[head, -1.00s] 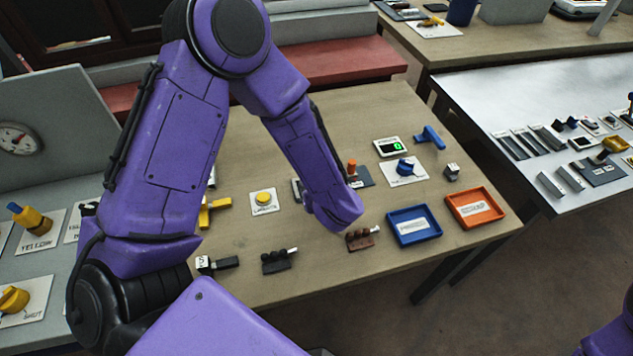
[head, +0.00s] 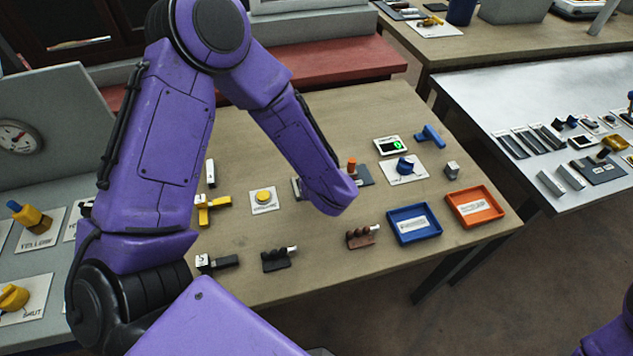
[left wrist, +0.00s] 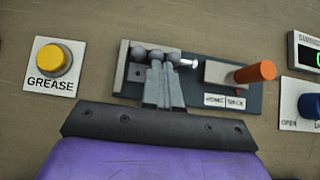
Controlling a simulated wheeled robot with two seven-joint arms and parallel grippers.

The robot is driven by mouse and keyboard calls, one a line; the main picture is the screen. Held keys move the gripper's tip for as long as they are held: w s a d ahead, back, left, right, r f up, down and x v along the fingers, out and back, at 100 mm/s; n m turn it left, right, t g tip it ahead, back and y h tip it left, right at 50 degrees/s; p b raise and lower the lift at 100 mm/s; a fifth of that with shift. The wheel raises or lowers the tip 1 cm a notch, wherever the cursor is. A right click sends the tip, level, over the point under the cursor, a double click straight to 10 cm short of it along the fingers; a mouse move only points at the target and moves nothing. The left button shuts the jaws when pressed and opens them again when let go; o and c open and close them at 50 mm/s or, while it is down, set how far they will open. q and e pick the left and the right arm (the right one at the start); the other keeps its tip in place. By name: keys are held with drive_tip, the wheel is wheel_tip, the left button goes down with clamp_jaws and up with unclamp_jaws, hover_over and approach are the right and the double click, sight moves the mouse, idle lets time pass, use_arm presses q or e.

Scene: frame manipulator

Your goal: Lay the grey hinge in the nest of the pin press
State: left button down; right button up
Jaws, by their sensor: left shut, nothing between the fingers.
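The pin press shows in the left wrist view as a dark base plate (left wrist: 225,101) with an orange handle (left wrist: 254,72) at its right. The grey hinge (left wrist: 154,52), with round knuckles in a row and a silver pin sticking out at the right, lies at the plate's left end, apparently in the nest; the fingers hide part of it. My left gripper (left wrist: 158,66) is shut and empty, its tips over or against the hinge; contact cannot be told. In the head view my left arm hides the gripper and most of the press (head: 366,173). My right gripper is not in view.
A yellow GREASE button (left wrist: 54,60) sits left of the press. A black hinge (head: 275,260) and a brown hinge (head: 361,238) lie near the table's front. Blue (head: 413,240) and orange (head: 478,222) trays are at the right. A blue knob (head: 404,167) and a display (head: 388,147) stand beyond.

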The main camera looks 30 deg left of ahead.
use_arm(q)
drive_tip(key=shift+s+d+f+b, duration=0.15)
drive_tip(key=shift+s+d+b, duration=0.1)
drive_tip(key=shift+s+d, duration=0.3)
drive_tip(key=shift+s+d+f+b, duration=0.1)
drive_tip(key=shift+s+d+b, duration=0.2)
drive_tip(key=shift+d, duration=0.4)
drive_tip(key=b+v, duration=0.1)
drive_tip(key=v, duration=1)
drive_tip(key=shift+s, duration=0.25)
